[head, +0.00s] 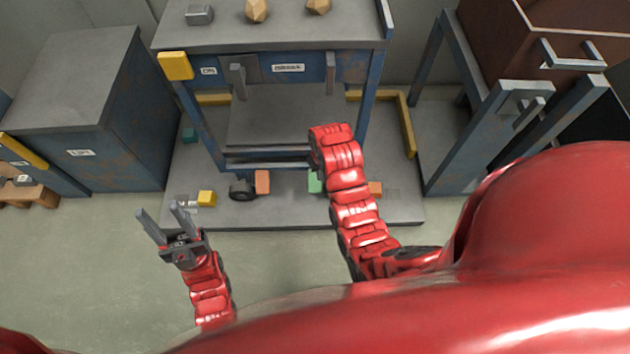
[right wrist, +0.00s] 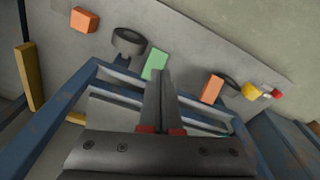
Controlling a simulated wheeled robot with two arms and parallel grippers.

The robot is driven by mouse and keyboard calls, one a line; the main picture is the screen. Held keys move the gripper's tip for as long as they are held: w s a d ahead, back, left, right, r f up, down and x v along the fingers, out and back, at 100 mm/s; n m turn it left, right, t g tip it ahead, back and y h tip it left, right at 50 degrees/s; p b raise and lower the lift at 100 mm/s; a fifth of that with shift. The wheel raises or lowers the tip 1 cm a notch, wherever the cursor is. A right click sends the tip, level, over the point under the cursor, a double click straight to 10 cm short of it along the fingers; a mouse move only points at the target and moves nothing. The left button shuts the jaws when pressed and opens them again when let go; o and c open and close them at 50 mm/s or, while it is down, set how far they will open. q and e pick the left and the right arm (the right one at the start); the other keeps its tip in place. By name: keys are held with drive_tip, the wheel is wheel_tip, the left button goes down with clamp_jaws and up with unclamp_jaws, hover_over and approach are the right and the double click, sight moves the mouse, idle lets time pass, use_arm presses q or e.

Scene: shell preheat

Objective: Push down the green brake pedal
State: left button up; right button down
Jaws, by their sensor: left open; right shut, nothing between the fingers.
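The green brake pedal (head: 314,183) is near the floor plate at the foot of the blue-framed bench, partly hidden by my right arm in the head view. It also shows in the right wrist view as a green block (right wrist: 154,64). My right gripper (right wrist: 162,74) is shut and empty. Its fingertips overlap the pedal's lower right side in the right wrist view; I cannot tell whether they touch it. In the head view my right arm hides this gripper. My left gripper (head: 158,222) is open and empty over the floor at the lower left.
Beside the pedal are an orange block (head: 262,182), a dark roller (head: 241,188), a yellow block (head: 206,198) and another orange block (head: 376,188). The bench's blue frame (right wrist: 75,92) crosses near my right gripper. Floor is clear in front.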

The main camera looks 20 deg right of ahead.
wheel_tip(320, 180, up, 2)
drive_tip(key=shift+s+r, duration=0.1)
drive_tip(key=shift+r, duration=0.1)
idle(0.6)
